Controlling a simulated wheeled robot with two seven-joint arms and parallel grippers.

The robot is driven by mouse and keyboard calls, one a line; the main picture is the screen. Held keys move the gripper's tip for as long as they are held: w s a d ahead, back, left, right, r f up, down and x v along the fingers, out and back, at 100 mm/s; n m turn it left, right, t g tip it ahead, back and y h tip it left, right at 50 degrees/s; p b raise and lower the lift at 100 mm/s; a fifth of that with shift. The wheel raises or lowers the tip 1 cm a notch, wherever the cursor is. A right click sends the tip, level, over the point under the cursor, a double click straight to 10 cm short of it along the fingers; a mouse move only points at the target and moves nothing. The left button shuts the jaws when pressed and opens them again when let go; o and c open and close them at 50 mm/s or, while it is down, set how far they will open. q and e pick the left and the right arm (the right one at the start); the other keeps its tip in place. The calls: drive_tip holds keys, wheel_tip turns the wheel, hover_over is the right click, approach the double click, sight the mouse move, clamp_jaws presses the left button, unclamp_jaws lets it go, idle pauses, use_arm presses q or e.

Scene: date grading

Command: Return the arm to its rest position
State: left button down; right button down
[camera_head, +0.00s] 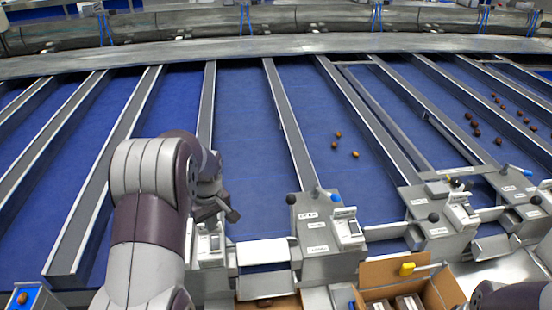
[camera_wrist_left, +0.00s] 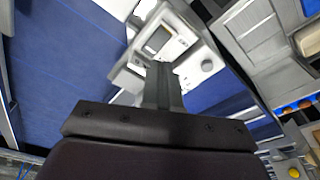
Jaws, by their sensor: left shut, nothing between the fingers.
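My left arm comes in from the lower left of the head view and bends at a thick grey and purple joint. Its small dark gripper (camera_head: 229,211) is beyond that joint, partly hidden, close to a grey control unit (camera_head: 211,243) at the lane's near end. In the left wrist view the fingers (camera_wrist_left: 161,72) are together with nothing between them. A control panel with a small screen and round knob lies behind them there. At the head view's lower right corner a dark part of my right arm shows, but its gripper does not.
Blue lanes with grey dividers (camera_head: 290,125) run away from me. A few dates (camera_head: 355,154) lie in a middle lane, several more (camera_head: 497,141) at right. Metal lever units (camera_head: 325,238) line the near edge. An open cardboard box (camera_head: 380,272) and a blue holder (camera_head: 38,300) stand in front.

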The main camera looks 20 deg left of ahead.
use_arm(q)
drive_tip(key=s+d+f+m+b, duration=0.4)
drive_tip(key=s+d+m+b, duration=0.1)
drive_tip(key=d, duration=0.4)
drive_tip(key=s+d+f+m+h+b, duration=0.1)
drive_tip(key=s+d+f+m+b, duration=0.3)
drive_tip(key=s+d+m, duration=0.3)
drive_tip(key=shift+s+d+h+b, duration=0.3)
drive_tip(key=shift+s+d+b, duration=0.25)
drive_tip(key=shift+s+d, duration=0.45)
drive_tip(key=shift+d, duration=0.2)
drive_tip(key=shift+a, duration=0.1)
